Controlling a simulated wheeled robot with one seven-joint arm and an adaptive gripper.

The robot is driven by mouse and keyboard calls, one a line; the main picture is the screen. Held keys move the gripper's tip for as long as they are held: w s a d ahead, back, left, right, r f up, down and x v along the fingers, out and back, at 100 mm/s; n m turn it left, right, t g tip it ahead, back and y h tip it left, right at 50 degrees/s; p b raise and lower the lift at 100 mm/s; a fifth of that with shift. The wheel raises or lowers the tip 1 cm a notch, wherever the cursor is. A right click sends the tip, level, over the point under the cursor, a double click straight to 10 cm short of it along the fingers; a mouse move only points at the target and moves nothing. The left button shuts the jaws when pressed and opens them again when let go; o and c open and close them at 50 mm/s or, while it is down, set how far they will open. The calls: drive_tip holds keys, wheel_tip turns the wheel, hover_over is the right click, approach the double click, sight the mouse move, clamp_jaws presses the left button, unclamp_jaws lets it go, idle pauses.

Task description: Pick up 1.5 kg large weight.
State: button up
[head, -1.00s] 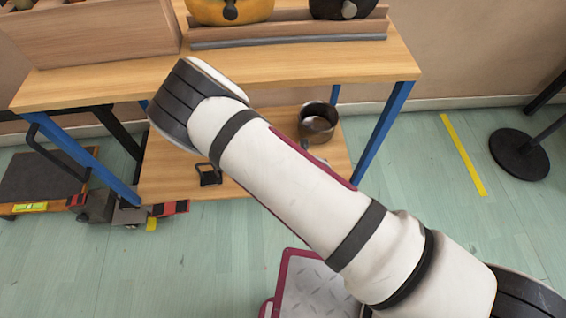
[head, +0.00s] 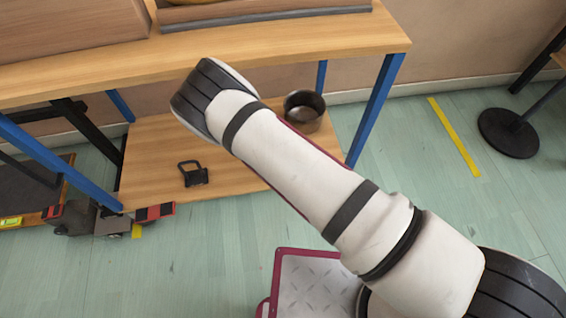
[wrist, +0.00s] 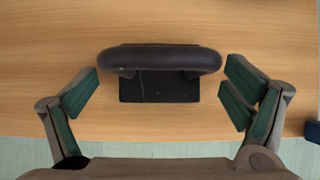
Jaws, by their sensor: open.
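In the wrist view a black weight (wrist: 160,88) with a thick dark handle stands on the wooden board near its front edge. My gripper (wrist: 161,75) is open, with one finger to the left of the weight and the other to the right, apart from it. Nothing is held. In the head view my arm covers my gripper. A black handled weight (head: 194,177) stands in plain sight on the lower shelf there, with no gripper at it. I cannot tell whether it is the one in the wrist view.
The lower shelf (head: 150,150) also bears a metal pot (head: 304,110) at the right. The tabletop (head: 290,45) and blue legs (head: 377,110) surround that space. A low trolley (head: 85,217) stands at the left. A round black stand base (head: 508,133) is at the right.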

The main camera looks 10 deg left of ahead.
drive_tip(key=shift+b+x, duration=0.35)
drive_tip(key=shift+x, duration=0.75)
drive_tip(key=shift+s, duration=0.1)
drive_tip(key=c, duration=1.7)
drive_tip(key=shift+r, duration=0.1)
drive_tip(key=c, duration=0.3)
drive_tip(key=shift+c, duration=0.2)
drive_tip(key=shift+r, duration=0.15)
